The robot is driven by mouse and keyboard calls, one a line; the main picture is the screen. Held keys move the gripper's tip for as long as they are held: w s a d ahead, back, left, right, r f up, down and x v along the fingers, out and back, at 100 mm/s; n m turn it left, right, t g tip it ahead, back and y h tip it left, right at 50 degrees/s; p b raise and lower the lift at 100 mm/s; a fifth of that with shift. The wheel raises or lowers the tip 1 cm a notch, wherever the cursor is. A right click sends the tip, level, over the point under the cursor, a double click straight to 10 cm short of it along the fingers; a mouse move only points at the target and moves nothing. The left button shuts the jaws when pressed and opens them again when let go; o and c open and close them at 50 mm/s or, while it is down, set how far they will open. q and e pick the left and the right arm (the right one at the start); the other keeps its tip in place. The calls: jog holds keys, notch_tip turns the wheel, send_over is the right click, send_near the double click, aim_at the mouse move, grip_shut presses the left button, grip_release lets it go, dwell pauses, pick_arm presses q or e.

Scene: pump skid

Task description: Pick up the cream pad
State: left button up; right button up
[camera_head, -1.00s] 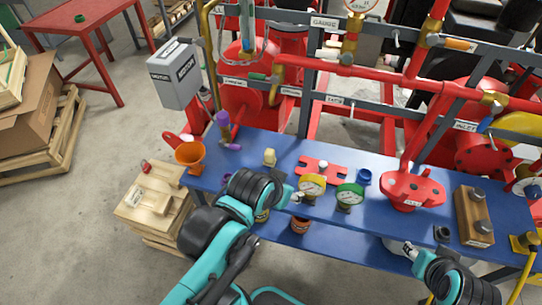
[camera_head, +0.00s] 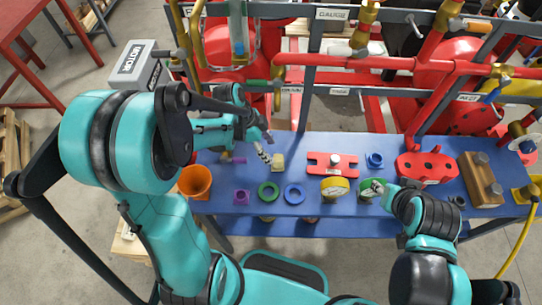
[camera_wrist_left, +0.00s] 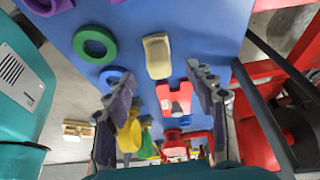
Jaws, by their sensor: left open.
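The cream pad (camera_head: 278,161) is a small pale block on the blue bench, left of the red plate. It also shows in the left wrist view (camera_wrist_left: 157,56), lying flat near the green ring. My left gripper (camera_head: 265,148) is just left of the pad in the head view, open and empty. In the left wrist view its two fingers (camera_wrist_left: 160,85) are spread, with the pad beyond and between their tips. My right gripper (camera_head: 376,188) is beside the green gauge at the bench front; its jaw state is unclear.
On the blue bench (camera_head: 320,208) are an orange cup (camera_head: 195,181), a purple block (camera_head: 241,197), a green ring (camera_head: 268,190), a blue ring (camera_head: 294,193), a red plate (camera_head: 346,165) and a yellow gauge (camera_head: 334,188). Red pipework (camera_head: 400,70) stands behind.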

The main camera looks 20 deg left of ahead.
aim_at(276, 157)
pick_arm(q)
jog(key=shift+b+x, duration=0.35)
jog(key=shift+x, duration=0.8)
jog(key=b+x, duration=0.1)
jog(key=x, duration=0.1)
jog(key=b+x, duration=0.1)
jog(key=x, duration=0.2)
jog(key=shift+d+r, duration=0.1)
jog(key=shift+d, duration=0.2)
jog(key=c, duration=0.3)
grip_shut()
jog(key=shift+r, duration=0.15)
notch_tip(276, 157, up, 5)
jog(key=shift+f+p, duration=0.25)
jog(key=shift+p, duration=0.9)
jog(key=d+r+p, duration=0.2)
jog(key=d+r, duration=0.4)
jog(key=d, duration=0.5)
jog(key=shift+w+d+r+p, duration=0.2)
jog(key=shift+w+d+p, duration=0.1)
jog(key=shift+d, duration=0.05)
